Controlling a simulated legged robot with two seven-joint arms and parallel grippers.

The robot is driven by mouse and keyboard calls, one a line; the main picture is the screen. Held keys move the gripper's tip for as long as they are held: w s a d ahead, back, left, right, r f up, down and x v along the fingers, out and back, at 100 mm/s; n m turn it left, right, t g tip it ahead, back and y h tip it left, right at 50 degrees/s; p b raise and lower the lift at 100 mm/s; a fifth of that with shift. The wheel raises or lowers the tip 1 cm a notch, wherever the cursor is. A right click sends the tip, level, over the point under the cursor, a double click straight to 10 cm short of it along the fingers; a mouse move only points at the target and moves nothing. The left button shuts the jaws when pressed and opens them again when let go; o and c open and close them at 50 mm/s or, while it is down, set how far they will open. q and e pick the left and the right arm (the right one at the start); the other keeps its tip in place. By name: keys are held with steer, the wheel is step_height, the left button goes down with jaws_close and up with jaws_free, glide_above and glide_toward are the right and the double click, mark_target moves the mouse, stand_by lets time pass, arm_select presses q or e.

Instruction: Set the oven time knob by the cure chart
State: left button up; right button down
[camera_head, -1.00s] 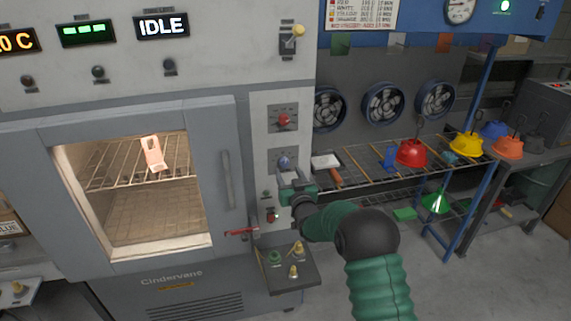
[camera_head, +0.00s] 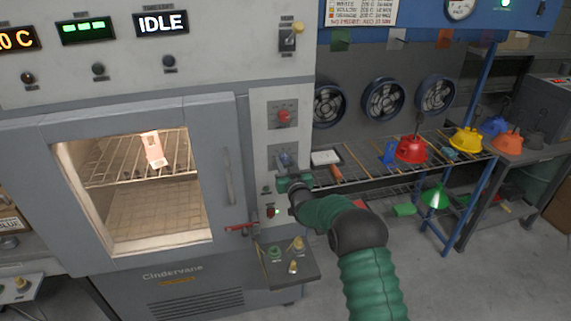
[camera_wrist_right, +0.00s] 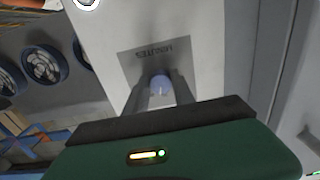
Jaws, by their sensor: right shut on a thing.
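The blue time knob (camera_head: 285,160) sits on the oven's side control panel. In the right wrist view the blue knob (camera_wrist_right: 160,84) lies between my fingers, below a plate lettered "MINUTES". My right gripper (camera_head: 287,172) is shut on it; it also shows in the wrist view (camera_wrist_right: 160,98). The cure chart (camera_head: 362,12) hangs at the top, partly cut off, with rows of colours, temperatures and minutes too small to read surely. The oven (camera_head: 220,110) has its door closed and a pale pink piece (camera_head: 153,149) on the rack inside. My left gripper is out of view.
A red knob (camera_head: 283,117) is above the blue one. A red handle (camera_head: 241,228) and small shelf with knobs (camera_head: 287,265) are below. A wire rack (camera_head: 350,178) with coloured hoods stands right. Displays show "IDLE" (camera_head: 161,23) and green dashes (camera_head: 82,30).

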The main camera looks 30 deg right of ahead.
steer(key=shift+f+n+b, duration=0.25)
steer(key=shift+n+b, duration=0.75)
steer(key=shift+b, duration=0.8)
steer(key=shift+r, duration=0.1)
steer(key=shift+r+n, duration=0.2)
steer(key=shift+n, duration=0.1)
steer(key=c, duration=1.1)
jaws_free()
steer(key=shift+o, duration=0.2)
steer(key=b+v, duration=0.3)
steer(key=v, duration=1.3)
steer(key=shift+s, duration=0.4)
steer(key=shift+a+f, duration=0.1)
steer(key=shift+f, duration=0.05)
